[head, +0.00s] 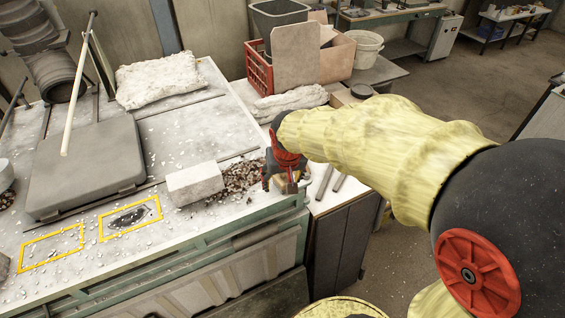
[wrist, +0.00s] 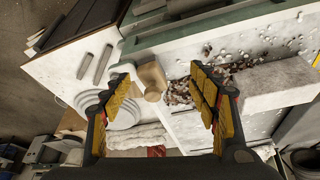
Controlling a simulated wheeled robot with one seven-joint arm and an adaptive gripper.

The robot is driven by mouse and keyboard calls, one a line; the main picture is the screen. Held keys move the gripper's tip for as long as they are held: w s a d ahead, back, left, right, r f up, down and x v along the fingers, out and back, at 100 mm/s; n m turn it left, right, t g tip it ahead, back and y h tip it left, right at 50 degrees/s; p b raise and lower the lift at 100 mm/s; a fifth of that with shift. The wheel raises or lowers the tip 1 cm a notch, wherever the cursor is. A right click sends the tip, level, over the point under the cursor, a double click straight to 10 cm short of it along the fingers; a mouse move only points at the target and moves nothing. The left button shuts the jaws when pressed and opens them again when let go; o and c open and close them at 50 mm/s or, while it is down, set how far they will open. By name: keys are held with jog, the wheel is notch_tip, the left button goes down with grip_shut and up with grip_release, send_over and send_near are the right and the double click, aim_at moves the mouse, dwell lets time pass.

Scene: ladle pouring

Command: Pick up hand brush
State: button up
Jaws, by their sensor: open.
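My gripper (head: 284,183) is open over the front right corner of the work table. In the wrist view its two yellow-padded fingers (wrist: 165,92) stand wide apart with nothing held. A tan, wood-coloured piece (wrist: 152,76) with a blocky body and a narrower end shows between the fingers, slightly towards the left one. It may be the hand brush, but no bristles show. In the head view a tan piece (head: 291,184) shows just by the fingers and is partly hidden by them. I cannot tell how far below the fingertips it is.
A pale block (head: 195,183) and brown rubble (head: 239,180) lie left of my gripper; the block also shows in the wrist view (wrist: 270,84). Two grey bars (wrist: 94,64) lie on the adjoining surface. A red crate (head: 259,70) and sacks stand behind.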

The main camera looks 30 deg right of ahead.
jog(key=m+p, duration=0.1)
jog(key=p, duration=0.7)
send_near(285, 181)
jog(key=w+r, duration=0.1)
jog(key=w, duration=0.1)
jog(key=shift+w+d+f+g+p, duration=0.2)
jog(key=shift+w+d+f+p, duration=0.1)
jog(key=shift+f+p, duration=0.3)
jog(key=shift+w+d+f+g+p, duration=0.2)
jog(key=shift+w+f+p, duration=0.15)
jog(key=shift+f, duration=0.45)
jog(key=shift+w+p+x, duration=0.15)
jog(key=shift+p+x, duration=0.3)
jog(key=shift+x, duration=0.85)
jog(key=shift+w+p+x, duration=0.1)
jog(key=shift+p+x, duration=0.3)
jog(key=shift+x, duration=0.9)
jog(key=shift+r, duration=0.1)
jog(key=shift+c, duration=0.4)
jog(key=shift+s, duration=0.2)
grip_shut()
